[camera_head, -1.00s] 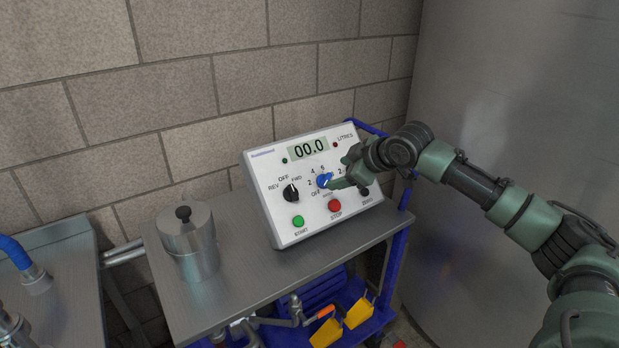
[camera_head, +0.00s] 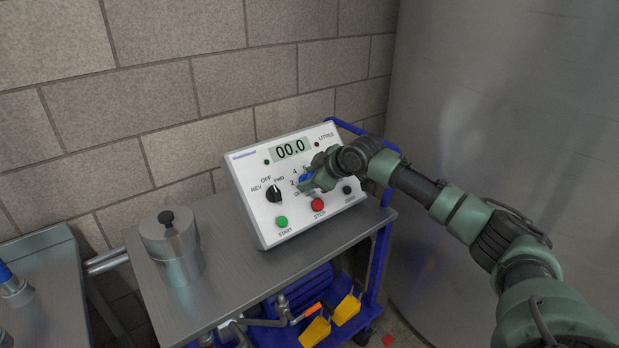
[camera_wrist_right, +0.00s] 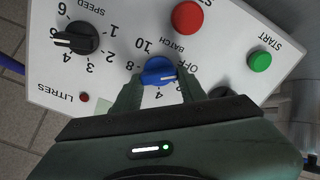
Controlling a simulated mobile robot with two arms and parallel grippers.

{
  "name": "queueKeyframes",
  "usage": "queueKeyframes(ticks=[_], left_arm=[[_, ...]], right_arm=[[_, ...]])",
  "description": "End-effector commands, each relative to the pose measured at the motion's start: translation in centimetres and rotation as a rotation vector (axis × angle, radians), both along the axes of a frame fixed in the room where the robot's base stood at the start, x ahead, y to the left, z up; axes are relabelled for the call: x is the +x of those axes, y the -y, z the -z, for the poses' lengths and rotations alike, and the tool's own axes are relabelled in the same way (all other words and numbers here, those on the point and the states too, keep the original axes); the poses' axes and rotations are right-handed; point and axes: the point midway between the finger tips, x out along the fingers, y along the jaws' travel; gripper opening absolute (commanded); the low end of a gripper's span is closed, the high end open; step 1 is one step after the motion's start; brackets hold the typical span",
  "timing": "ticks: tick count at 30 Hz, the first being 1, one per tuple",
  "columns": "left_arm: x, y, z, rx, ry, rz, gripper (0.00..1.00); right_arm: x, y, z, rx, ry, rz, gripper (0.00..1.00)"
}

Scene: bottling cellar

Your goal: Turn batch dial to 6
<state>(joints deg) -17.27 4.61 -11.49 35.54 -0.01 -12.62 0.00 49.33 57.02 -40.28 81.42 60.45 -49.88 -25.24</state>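The blue batch dial (camera_head: 306,178) is on the sloped front of a white control box (camera_head: 252,205). In the right wrist view the dial (camera_wrist_right: 158,71) has a white pointer line aimed to the right, roughly toward the OFF side. The 10 and 8 marks show beside it; some other marks are partly hidden by my gripper. My right gripper (camera_head: 312,182) is at the dial and covers part of it in the head view. In the wrist view its two fingers (camera_wrist_right: 157,82) stand apart on either side of the dial; firm contact is not visible. My left gripper is not in view.
Close by are a black REV/OFF/FWD switch (camera_head: 274,193), a green START button (camera_head: 281,222), a red STOP button (camera_head: 317,204) and a black speed knob (camera_wrist_right: 76,37). The display (camera_head: 290,149) reads 00.0. A metal can (camera_head: 172,245) stands left on the trolley top (camera_head: 225,290).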

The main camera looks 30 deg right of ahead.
Motion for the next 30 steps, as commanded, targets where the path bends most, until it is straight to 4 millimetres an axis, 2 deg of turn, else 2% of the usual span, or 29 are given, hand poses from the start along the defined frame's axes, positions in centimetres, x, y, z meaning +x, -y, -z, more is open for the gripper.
queueKeyframes(ticks=[1, 3, 4, 14, 20, 30], left_arm=[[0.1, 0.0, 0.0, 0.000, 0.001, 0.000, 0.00], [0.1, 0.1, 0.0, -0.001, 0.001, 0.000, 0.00], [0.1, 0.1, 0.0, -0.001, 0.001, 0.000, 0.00], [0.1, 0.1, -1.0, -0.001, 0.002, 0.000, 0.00], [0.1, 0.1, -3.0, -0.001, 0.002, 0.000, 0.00], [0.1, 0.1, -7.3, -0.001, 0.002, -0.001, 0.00]], right_arm=[[0.0, 0.0, 0.0, 0.000, 0.000, 0.000, 0.25], [0.0, 0.0, 0.0, 0.000, 0.000, 0.000, 0.05], [0.0, 0.0, 0.0, 0.000, 0.000, 0.000, 0.01], [0.0, 0.0, -0.2, 0.038, -0.006, 0.033, 0.01], [0.0, 0.0, -0.4, 0.126, -0.014, 0.113, 0.01], [0.0, 0.1, -0.6, 0.359, -0.033, 0.322, 0.01]])
